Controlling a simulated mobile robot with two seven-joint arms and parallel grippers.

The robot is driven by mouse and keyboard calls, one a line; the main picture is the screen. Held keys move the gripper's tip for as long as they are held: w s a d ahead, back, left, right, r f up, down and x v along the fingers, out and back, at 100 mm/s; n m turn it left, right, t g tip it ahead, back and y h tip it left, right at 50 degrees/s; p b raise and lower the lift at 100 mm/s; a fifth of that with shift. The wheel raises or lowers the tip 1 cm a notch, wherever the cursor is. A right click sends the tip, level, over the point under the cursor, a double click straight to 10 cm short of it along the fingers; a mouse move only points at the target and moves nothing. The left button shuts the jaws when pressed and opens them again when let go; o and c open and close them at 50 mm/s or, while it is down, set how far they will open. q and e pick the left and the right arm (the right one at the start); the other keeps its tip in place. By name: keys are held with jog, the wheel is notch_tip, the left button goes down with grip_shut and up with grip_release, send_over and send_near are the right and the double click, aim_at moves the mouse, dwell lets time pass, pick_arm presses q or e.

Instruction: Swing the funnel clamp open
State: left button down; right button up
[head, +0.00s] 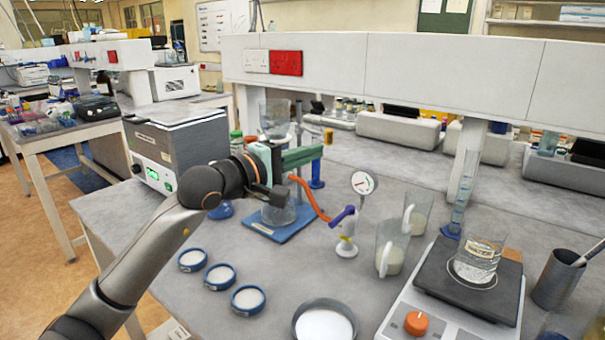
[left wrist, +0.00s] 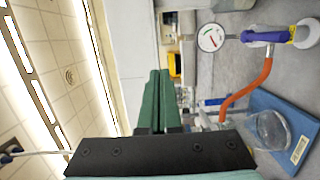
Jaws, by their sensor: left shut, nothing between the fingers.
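The filtration setup stands on a blue base (head: 284,228) on the bench. A clear glass funnel (head: 274,116) is at its top and a glass flask (head: 279,213) below. My left gripper (head: 319,152) is shut and empty, its green fingers pointing right across the front of the setup between funnel and flask. They hide the joint where a clamp would sit, so I cannot make out the clamp. In the left wrist view the shut fingers (left wrist: 160,78) show with the flask (left wrist: 271,130) to their right. My right gripper is not in view.
An orange hose (head: 308,196) runs from the setup to a white hand pump (head: 347,246) with a round gauge (head: 363,183). A grey box (head: 178,150) is left of the setup.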

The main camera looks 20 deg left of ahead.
pick_arm(q)
jog(key=s+d+b, duration=0.1)
jog(key=s+d, duration=0.1)
jog(key=s, duration=0.3)
jog(key=shift+s, duration=0.4)
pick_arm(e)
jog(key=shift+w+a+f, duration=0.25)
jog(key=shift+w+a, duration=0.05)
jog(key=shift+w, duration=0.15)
